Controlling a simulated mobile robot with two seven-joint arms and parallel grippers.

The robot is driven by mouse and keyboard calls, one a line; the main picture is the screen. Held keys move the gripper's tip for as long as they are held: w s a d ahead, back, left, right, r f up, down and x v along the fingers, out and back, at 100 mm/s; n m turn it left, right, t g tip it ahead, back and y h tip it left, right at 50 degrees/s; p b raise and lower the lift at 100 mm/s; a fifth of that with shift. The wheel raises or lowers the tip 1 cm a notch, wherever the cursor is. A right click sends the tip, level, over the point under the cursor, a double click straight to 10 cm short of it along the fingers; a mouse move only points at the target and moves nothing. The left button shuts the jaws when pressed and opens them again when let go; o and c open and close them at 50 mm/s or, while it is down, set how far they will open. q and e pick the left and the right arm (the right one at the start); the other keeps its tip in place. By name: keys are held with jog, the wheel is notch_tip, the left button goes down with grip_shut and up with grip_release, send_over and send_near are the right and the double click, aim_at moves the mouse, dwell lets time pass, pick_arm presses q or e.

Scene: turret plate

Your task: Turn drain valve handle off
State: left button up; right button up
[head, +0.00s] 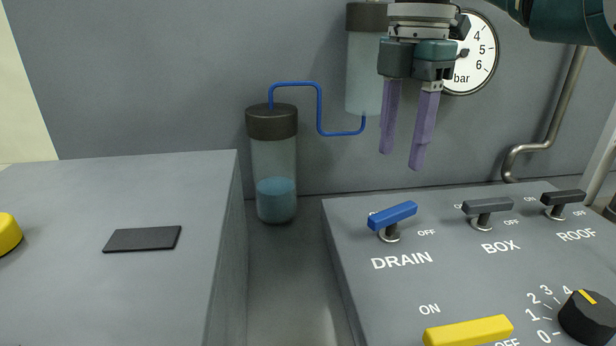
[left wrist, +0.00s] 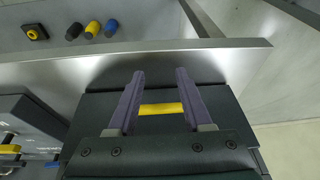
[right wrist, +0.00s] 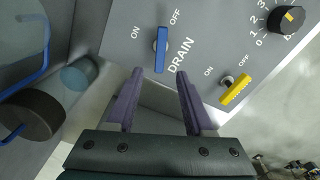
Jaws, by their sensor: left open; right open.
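The blue drain valve handle (head: 392,215) sits on a short metal stem on the right grey panel, above the DRAIN label. In the head view its bar slants up to the right, with OFF printed to its right. In the right wrist view the handle (right wrist: 160,50) lies between the ON and OFF marks, ahead of the fingertips. My right gripper (head: 401,159) is open and empty, pointing down above and behind the handle, apart from it. My left gripper (left wrist: 160,73) is open and shows only in the left wrist view, away from the handle.
Black BOX (head: 485,205) and ROOF (head: 563,197) handles, a yellow handle (head: 468,331) and a black knob (head: 588,318) share the panel. A clear cylinder (head: 275,188) with blue liquid stands left of it. A gap separates the left counter (head: 70,290).

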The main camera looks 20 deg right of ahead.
aim_at(391, 212)
notch_tip(391, 212, down, 9)
jog(key=shift+a+f+b, duration=0.1)
jog(key=shift+f+b, duration=0.05)
jog(key=shift+b, duration=0.6)
jog(key=shift+c, duration=0.3)
grip_shut()
